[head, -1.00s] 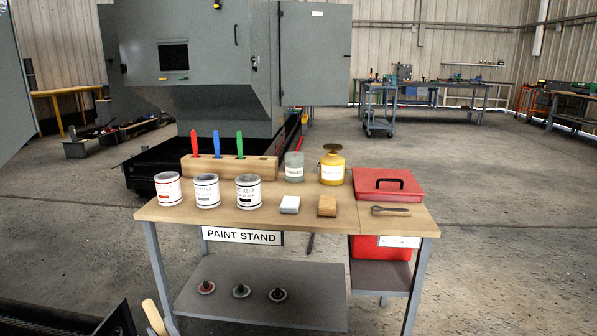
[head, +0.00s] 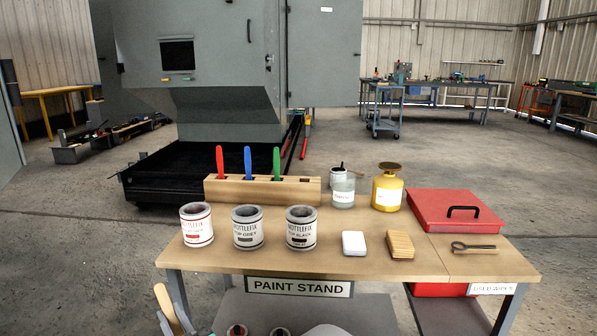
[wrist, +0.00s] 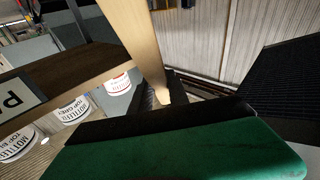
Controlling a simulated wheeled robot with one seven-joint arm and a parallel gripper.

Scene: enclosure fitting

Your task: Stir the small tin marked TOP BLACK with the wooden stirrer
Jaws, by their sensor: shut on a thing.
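The tin marked TOP BLACK (head: 300,230) stands upright and open on the paint stand, rightmost in a row of three. The TOP GREY tin (head: 248,228) and a red-labelled tin (head: 197,226) stand to its left. The wooden stirrer (head: 165,301) shows at the lower left of the head view, in front of the stand and away from the tins. My gripper (wrist: 163,97) is shut on the stirrer, a pale flat stick (wrist: 138,38) in the wrist view. The TOP BLACK tin's label is partly cut off at the wrist view's left edge (wrist: 17,147).
A wooden block (head: 262,190) with red, blue and green handles stands behind the tins. Lids lie below.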

